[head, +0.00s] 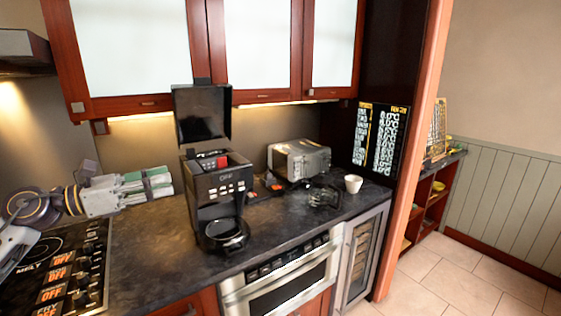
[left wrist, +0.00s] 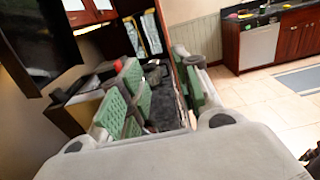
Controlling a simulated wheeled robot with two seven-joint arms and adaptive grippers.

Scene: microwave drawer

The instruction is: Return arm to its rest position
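My left gripper (head: 160,183) is over the counter's left part in the head view, pointing right, left of the black coffee maker. Its green-padded fingers show apart in the left wrist view (left wrist: 165,95), with nothing between them. The left arm comes in low from the left edge, beside the cooktop. The steel microwave drawer (head: 285,279) under the counter looks shut. My right gripper is not in either view.
The coffee maker (head: 217,190) stands on the dark counter (head: 155,250) with its lid raised. A toaster oven (head: 300,160), a glass pot (head: 323,196) and a white cup (head: 353,184) stand farther right. The cooktop (head: 60,270) is at left. Open tiled floor (head: 460,270) lies at right.

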